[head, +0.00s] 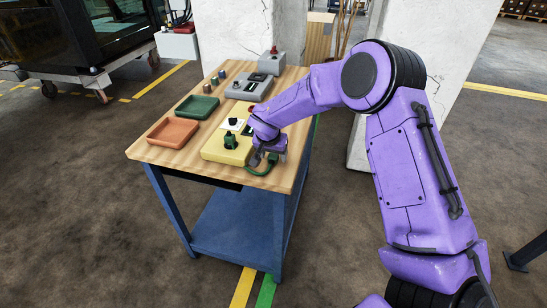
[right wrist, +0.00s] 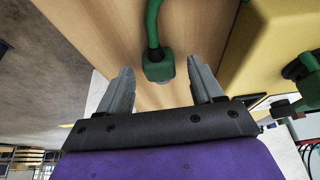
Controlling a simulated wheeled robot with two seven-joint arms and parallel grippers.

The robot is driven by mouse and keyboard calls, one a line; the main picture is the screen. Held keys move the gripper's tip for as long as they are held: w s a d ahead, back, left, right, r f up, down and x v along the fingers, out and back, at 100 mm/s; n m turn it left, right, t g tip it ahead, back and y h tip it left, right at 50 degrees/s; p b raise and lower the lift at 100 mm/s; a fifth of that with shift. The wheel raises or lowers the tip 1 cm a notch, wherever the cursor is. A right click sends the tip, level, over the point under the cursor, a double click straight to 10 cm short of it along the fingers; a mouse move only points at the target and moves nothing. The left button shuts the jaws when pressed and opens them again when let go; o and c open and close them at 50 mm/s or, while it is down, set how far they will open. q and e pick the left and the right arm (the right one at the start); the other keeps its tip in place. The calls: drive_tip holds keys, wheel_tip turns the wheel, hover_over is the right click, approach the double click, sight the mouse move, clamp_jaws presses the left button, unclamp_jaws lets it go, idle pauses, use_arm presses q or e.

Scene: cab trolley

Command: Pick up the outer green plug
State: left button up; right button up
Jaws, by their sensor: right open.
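A green plug (right wrist: 158,66) on a green cable (right wrist: 153,22) shows in the right wrist view, over the bare wood beside the yellow box (right wrist: 272,50). My right gripper (right wrist: 160,66) is open, with one grey finger on each side of this plug; I see no contact. In the head view my right gripper (head: 266,158) is at the right side of the yellow box (head: 222,156) and hides the plug; the green cable (head: 261,171) curves out below it. Another dark green plug (head: 230,142) stands upright on the box. My left gripper is out of view.
The wooden trolley top (head: 176,150) also holds an orange tray (head: 172,133), a green tray (head: 196,107), small cylinders and a grey box (head: 249,87) at the back. A pale pillar (head: 425,75) stands close right.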

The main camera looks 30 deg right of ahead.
clamp_jaws()
drive_tip(key=shift+w+r, duration=0.1)
drive_tip(key=shift+r, duration=0.45)
drive_tip(key=s+a+r+b, duration=0.2)
drive_tip(key=s+a+r, duration=0.4)
drive_tip(key=s+r, duration=0.6)
drive_tip(key=shift+s+a, duration=0.2)
drive_tip(key=shift+s, duration=0.15)
